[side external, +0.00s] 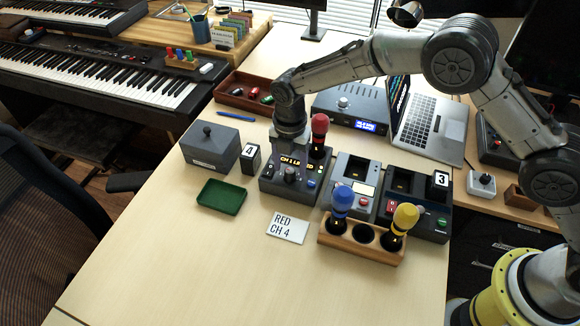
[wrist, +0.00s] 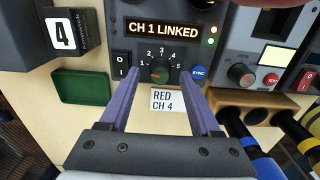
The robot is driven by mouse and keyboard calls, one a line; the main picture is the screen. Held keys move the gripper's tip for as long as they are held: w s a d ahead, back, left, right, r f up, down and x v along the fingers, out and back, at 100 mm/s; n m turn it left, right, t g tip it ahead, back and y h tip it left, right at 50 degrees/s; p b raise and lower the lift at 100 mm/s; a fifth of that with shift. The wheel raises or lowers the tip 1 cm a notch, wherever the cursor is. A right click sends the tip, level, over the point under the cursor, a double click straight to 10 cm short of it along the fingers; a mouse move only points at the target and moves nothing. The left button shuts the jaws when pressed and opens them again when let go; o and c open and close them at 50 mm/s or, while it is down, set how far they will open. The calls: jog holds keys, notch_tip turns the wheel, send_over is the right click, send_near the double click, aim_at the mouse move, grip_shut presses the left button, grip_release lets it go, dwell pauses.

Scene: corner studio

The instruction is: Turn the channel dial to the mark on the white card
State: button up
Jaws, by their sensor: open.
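The channel dial (wrist: 159,73) is a dark round knob ringed by numbers 1 to 5 on a dark unit (side external: 268,183). I cannot tell exactly where its pointer stands. The display (wrist: 163,31) above it reads "CH 1 LINKED". The white card (side external: 287,228) reads "RED CH 4" and lies on the table in front of the unit; it also shows in the wrist view (wrist: 166,100). My gripper (wrist: 160,79) is open, with one purple finger on each side of the dial, apart from it.
A red-topped handset (side external: 320,124) stands in the unit. Blue-topped (side external: 342,198) and yellow-topped (side external: 405,216) handsets stand in a wooden rack (side external: 335,240). A green tray (side external: 222,196), a "4" block (side external: 250,158) and a grey box (side external: 210,150) are to the left. The front table is clear.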

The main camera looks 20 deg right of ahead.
jog(key=shift+f, duration=0.65)
grip_shut()
